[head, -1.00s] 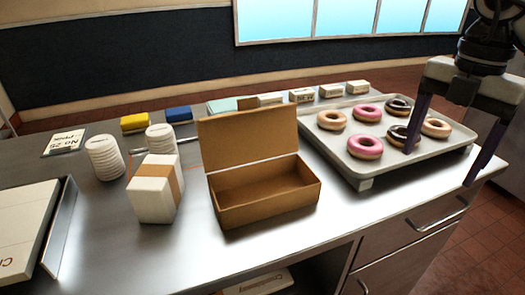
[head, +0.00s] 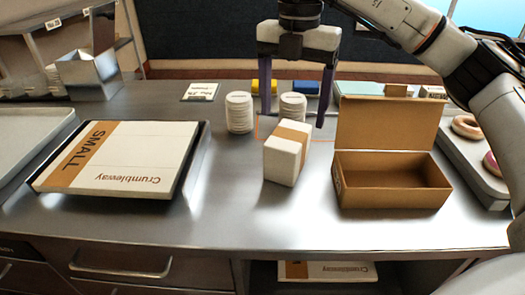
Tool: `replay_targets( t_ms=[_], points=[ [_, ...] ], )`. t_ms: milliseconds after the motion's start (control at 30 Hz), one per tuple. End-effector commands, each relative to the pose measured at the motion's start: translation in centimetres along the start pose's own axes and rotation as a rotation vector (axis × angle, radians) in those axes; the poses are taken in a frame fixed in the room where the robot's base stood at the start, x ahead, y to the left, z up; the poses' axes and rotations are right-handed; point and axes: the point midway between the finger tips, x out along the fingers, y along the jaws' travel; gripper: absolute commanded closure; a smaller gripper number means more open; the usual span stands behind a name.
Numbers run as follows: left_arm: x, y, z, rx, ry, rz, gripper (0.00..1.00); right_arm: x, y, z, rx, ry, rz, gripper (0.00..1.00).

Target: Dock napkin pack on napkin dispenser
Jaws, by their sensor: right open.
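The napkin pack, a white block with a tan band (head: 283,160), stands on the steel counter left of the open brown box. My right gripper (head: 295,119) is open and empty, its fingers pointing down, just above and behind the pack in the picture; I see no contact. A steel open-topped holder (head: 92,78) at the back left looks like the napkin dispenser, though I cannot be sure. My left gripper is not in view.
The open brown box (head: 392,180) stands close right of the pack. White lid stacks (head: 239,113) stand behind it. A tray with a flat Crumbleway carton (head: 120,155) lies left. Donuts (head: 466,126) on a tray are at right. The counter's front middle is clear.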

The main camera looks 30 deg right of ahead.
Motion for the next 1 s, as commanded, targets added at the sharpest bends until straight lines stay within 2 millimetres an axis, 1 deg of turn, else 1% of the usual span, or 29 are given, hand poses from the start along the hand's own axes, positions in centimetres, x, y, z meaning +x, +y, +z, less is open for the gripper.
replay_targets(
  t_ms=[33,100,200,433,600,700,800,1000],
  points=[
    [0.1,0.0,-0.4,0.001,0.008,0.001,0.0,1.0,0.0,-0.1,-0.002,0.001,-0.005,0.23],
    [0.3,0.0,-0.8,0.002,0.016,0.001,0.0,2.1,0.1,-0.1,-0.005,0.002,-0.006,0.23],
    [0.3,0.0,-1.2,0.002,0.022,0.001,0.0,3.4,0.3,-0.2,-0.009,0.001,-0.004,0.23],
    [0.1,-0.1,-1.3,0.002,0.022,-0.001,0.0,5.2,0.5,0.0,-0.008,0.001,-0.002,0.23],
    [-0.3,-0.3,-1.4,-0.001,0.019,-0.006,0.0,7.8,0.6,0.6,-0.009,0.001,-0.004,0.23],
    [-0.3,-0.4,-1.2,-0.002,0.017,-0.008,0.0,9.0,0.6,0.5,-0.009,0.001,-0.003,0.23],
    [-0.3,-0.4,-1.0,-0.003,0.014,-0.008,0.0,9.5,0.6,0.5,-0.009,0.001,-0.001,0.23],
    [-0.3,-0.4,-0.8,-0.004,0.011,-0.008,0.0,9.6,0.6,0.5,-0.008,0.0,0.0,0.23]
  ],
)
